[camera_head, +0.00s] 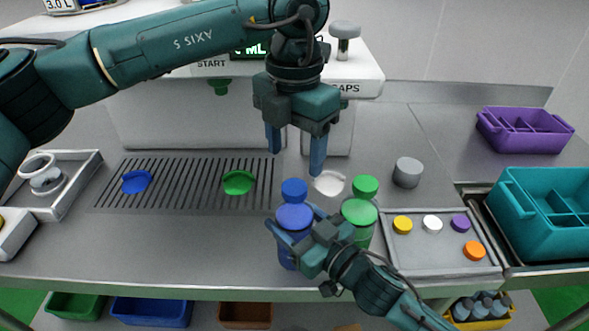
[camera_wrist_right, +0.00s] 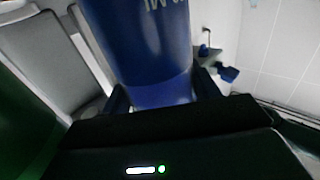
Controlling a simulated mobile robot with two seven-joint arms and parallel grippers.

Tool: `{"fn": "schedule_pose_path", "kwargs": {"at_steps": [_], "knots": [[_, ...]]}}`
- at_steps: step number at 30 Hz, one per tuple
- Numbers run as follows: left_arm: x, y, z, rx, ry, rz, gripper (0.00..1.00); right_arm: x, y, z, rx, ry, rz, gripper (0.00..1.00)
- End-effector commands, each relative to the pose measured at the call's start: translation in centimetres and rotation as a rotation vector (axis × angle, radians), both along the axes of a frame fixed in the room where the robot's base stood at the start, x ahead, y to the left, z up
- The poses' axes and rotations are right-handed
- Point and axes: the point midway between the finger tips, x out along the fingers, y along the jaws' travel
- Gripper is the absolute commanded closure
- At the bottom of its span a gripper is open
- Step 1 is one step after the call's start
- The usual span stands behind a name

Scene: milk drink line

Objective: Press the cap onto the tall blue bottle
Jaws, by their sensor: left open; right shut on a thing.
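The tall blue bottle (camera_head: 292,216) stands upright near the front of the counter. A blue cap (camera_head: 294,189) sits on its top; I cannot tell how firmly it is seated. My right gripper (camera_head: 297,225) is shut on the blue bottle, around its body. In the right wrist view the blue bottle (camera_wrist_right: 145,45) fills the space between the fingers, and its top is out of frame. My left gripper (camera_head: 295,155) is open and empty, fingers pointing down, a little above and behind the cap as seen in the head view.
A green bottle (camera_head: 360,213) stands close on the right. A tray (camera_head: 438,260) of loose coloured caps lies beyond it, with a grey cylinder (camera_head: 408,172) behind. A white machine (camera_head: 160,125) stands at the back.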

Motion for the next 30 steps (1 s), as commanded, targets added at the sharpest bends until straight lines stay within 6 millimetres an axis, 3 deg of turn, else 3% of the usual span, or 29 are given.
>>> {"fn": "schedule_pose_path", "kwargs": {"at_steps": [3,9,20,21,30], "knots": [[0.0,-0.1,2.6,-0.001,-0.003,0.0,0.37,0.0,0.0,0.0,0.0,0.0,0.0,0.8],[0.0,-0.1,5.0,-0.001,-0.001,0.001,0.37,0.0,0.0,0.0,0.0,0.0,0.0,0.8],[0.0,0.0,5.6,0.001,0.001,0.0,0.37,0.0,0.0,0.0,0.0,0.0,0.0,0.8],[0.0,0.0,5.6,0.001,0.001,0.0,0.37,0.0,0.0,0.0,0.0,0.0,0.0,0.38],[0.0,0.0,5.6,0.001,0.001,0.0,0.37,0.0,0.0,0.0,0.0,0.0,0.0,0.14]]}}
